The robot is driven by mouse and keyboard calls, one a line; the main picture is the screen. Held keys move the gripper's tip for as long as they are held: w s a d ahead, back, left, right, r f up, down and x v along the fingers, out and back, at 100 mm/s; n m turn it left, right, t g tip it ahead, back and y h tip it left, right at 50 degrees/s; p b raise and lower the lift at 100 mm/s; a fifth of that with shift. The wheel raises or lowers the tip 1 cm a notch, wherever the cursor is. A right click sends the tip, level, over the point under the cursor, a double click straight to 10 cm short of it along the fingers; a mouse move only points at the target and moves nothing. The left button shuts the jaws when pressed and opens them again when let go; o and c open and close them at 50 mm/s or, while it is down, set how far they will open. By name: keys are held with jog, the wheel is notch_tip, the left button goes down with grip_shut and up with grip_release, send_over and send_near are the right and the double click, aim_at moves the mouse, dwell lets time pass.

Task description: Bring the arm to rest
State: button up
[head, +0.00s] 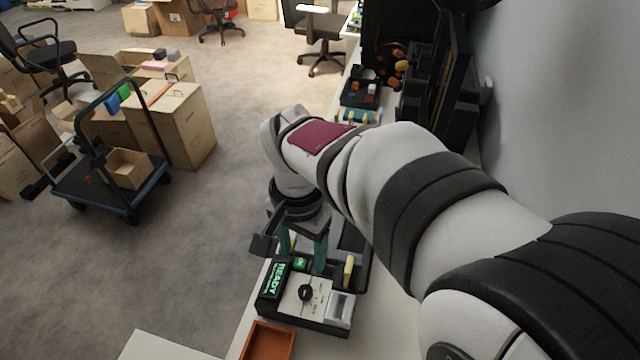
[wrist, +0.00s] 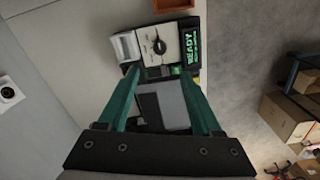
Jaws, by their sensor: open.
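My arm reaches from the right side of the head view toward the counter and bends down at the wrist. My gripper (head: 302,254) points down just behind a black control box (head: 303,318), with its two teal fingers apart. In the wrist view my gripper (wrist: 160,76) is open, with nothing held between the fingers. The box has a green lit READY display (head: 276,281), a dark dial (head: 306,293) on a pale panel, and a light grey part (head: 341,309). Whether the fingertips touch the box cannot be told.
An orange tray (head: 268,343) is in front of the box on the pale counter. A yellow piece (head: 348,270) stands at the box's right. Farther back lies a black tray (head: 361,93) with small items. A wall runs along the right. A cart (head: 108,190) and cartons stand on the floor left.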

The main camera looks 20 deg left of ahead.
notch_tip(320, 180, up, 2)
jog(key=shift+r, duration=0.15)
